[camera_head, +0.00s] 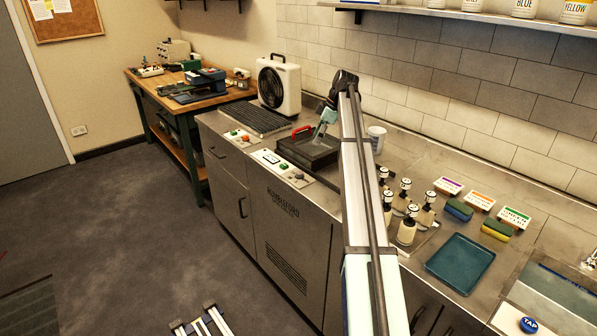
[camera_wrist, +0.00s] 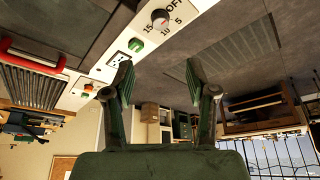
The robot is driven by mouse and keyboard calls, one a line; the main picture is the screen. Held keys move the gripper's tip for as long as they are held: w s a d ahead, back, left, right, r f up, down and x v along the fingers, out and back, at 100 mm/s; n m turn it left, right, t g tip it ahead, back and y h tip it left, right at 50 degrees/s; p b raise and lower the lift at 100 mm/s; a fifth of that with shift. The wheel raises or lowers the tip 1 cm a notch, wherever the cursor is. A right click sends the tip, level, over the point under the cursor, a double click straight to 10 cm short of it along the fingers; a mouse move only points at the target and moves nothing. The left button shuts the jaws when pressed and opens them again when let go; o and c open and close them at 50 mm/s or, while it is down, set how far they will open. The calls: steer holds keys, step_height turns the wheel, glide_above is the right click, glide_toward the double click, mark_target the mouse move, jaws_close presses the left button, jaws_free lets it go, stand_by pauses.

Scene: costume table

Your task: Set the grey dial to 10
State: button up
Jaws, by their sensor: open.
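The grey dial (camera_wrist: 160,19) is at the top of the wrist view, on a pale control panel marked OFF, 5, 10 and 15. It has a small red mark; which number it points to is too small to tell. In the head view, the dial (camera_head: 300,176) is a small dark knob at the right end of the panel on the counter's front edge. My gripper (camera_wrist: 158,82) is open and empty, its two fingers apart, and the dial shows beyond the fingertips, not touched. In the head view my gripper's fingers cannot be made out.
A dark unit with a red handle (camera_head: 303,132) stands behind the panel. Bottles (camera_head: 407,226) and a blue tray (camera_head: 460,262) are to the right; a fan (camera_head: 277,87) is to the left.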

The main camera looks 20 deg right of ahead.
mark_target(300, 172)
steer(key=p+x, duration=0.3)
steer(key=x, duration=1.3)
steer(key=shift+s+f+p, duration=0.15)
steer(key=shift+s+p, duration=0.05)
steer(key=shift+p, duration=0.15)
jaws_close()
